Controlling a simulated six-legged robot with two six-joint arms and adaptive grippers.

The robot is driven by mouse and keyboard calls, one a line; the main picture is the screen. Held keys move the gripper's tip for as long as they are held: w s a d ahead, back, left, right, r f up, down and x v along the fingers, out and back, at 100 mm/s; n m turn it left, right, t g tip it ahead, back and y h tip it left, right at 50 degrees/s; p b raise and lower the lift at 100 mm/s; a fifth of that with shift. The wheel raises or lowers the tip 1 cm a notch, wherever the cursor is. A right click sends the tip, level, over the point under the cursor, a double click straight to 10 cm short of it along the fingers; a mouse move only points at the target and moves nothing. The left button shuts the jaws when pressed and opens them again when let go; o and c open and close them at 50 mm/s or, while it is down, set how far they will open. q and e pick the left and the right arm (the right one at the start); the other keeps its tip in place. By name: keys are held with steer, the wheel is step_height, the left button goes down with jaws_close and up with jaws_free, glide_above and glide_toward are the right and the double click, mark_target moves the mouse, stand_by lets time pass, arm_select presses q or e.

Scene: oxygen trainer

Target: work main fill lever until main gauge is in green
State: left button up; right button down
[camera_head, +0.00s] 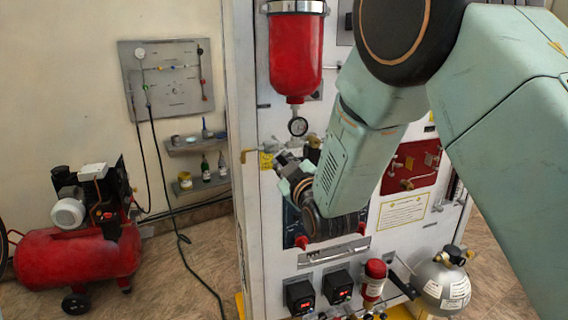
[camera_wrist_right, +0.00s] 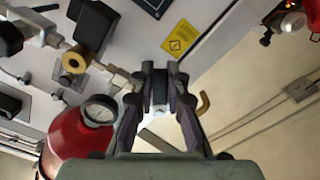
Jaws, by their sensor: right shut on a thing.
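My right gripper (camera_wrist_right: 160,70) is shut on a small dark piece, apparently the main fill lever (camera_wrist_right: 160,88), on the brass pipe line. The fingers hide most of it. In the head view my right arm reaches down to the white panel, and the right gripper (camera_head: 290,172) is partly hidden by its own wrist. My left gripper is in neither view.
Two black displays (camera_head: 300,296), a small red cylinder (camera_head: 374,280) and a silver tank (camera_head: 440,288) stand low in front. A red compressor (camera_head: 80,262) is at left.

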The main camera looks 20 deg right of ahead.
steer(key=shift+a, duration=0.1)
steer(key=m, duration=0.2)
steer(key=a+m+b, duration=0.1)
steer(key=m, duration=0.1)
steer(key=shift+a+f, duration=0.1)
steer(key=shift+f, duration=0.1)
steer(key=shift+a+m, duration=0.25)
steer(key=shift+m, duration=0.55)
steer(key=shift+a+m, duration=0.25)
steer(key=shift+m, duration=0.55)
steer(key=shift+r, duration=0.1)
steer(key=c, duration=1.3)
jaws_free()
steer(key=shift+s, duration=0.2)
steer(key=shift+c, duration=0.2)
steer(key=shift+w+f, duration=0.15)
steer(key=shift+f, duration=0.05)
